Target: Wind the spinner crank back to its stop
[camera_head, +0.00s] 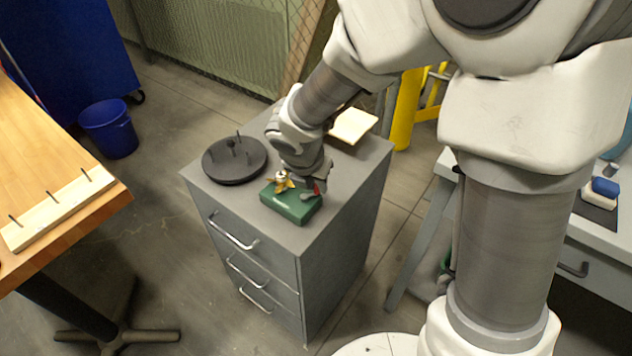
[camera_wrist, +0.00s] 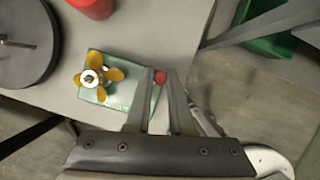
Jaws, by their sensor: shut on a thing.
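The spinner is a green block (camera_head: 291,203) with a small brass propeller (camera_head: 282,181) on top, resting near the front corner of a grey drawer cabinet. In the wrist view the green block (camera_wrist: 122,93) and the propeller (camera_wrist: 97,77) lie left of my fingers. The crank's red knob (camera_wrist: 160,77) sits between my fingertips. My gripper (camera_wrist: 159,80) is shut on this knob, beside the block's right side. In the head view my gripper (camera_head: 316,188) is partly hidden by my wrist. The crank's arm and its stop cannot be made out.
A dark round disc (camera_head: 235,160) with upright pegs lies on the cabinet (camera_head: 345,182) left of the spinner. A cream board (camera_head: 352,125) lies behind. A red object (camera_wrist: 125,15) shows at the top of the wrist view. A wooden table (camera_head: 60,165) stands left, a grey desk right.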

